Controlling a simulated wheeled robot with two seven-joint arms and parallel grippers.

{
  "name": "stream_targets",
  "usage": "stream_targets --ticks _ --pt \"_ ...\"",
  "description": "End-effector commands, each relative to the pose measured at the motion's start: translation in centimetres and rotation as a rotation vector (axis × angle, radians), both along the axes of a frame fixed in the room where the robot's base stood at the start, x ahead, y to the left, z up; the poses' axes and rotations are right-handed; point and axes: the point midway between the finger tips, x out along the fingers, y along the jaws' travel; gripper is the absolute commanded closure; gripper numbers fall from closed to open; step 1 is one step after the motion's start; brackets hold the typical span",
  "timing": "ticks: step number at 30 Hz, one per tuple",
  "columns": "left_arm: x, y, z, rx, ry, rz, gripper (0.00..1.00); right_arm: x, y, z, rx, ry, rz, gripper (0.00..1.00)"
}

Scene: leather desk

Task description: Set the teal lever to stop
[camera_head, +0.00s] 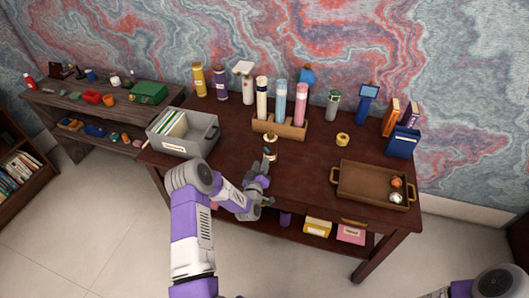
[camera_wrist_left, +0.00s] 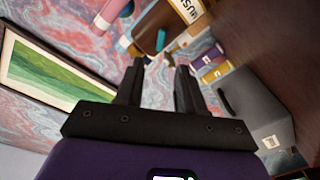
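A small brass-coloured device (camera_head: 270,151) with a dark teal part stands on the near middle of the dark wooden desk. In the left wrist view a short teal bar (camera_wrist_left: 161,40) shows past the fingertips, against a brown surface; I take it for the lever, but its setting cannot be read. My left gripper (camera_head: 262,184) is just in front of the device, near the desk's front edge, apart from it. In the wrist view the left gripper (camera_wrist_left: 160,67) has its two black fingers apart with nothing between them. My right gripper is out of view.
A rack (camera_head: 279,126) with several tall tubes stands behind the device. A grey bin (camera_head: 207,137) of files is at left, a brown tray (camera_head: 347,188) with two balls at right. A yellow roll (camera_head: 343,139) lies between. Desk around the device is mostly clear.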

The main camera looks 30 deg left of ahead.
Motion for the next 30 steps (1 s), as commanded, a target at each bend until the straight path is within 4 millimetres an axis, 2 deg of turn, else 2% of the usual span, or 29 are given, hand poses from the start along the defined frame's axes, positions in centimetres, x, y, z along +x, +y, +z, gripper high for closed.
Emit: stream_targets --ticks 9,15,27,30 --pt "4.1 1.3 0.0 0.001 0.000 0.000 0.62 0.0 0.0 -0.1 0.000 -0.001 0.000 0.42" --pt "6.0 1.9 0.0 0.000 0.003 -0.002 0.62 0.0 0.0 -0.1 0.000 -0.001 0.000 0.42" --pt "6.6 2.1 0.0 -0.001 0.005 -0.002 0.62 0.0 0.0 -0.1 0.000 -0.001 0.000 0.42" --pt "6.6 2.1 0.0 -0.001 0.005 -0.002 0.76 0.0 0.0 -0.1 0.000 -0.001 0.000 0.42"
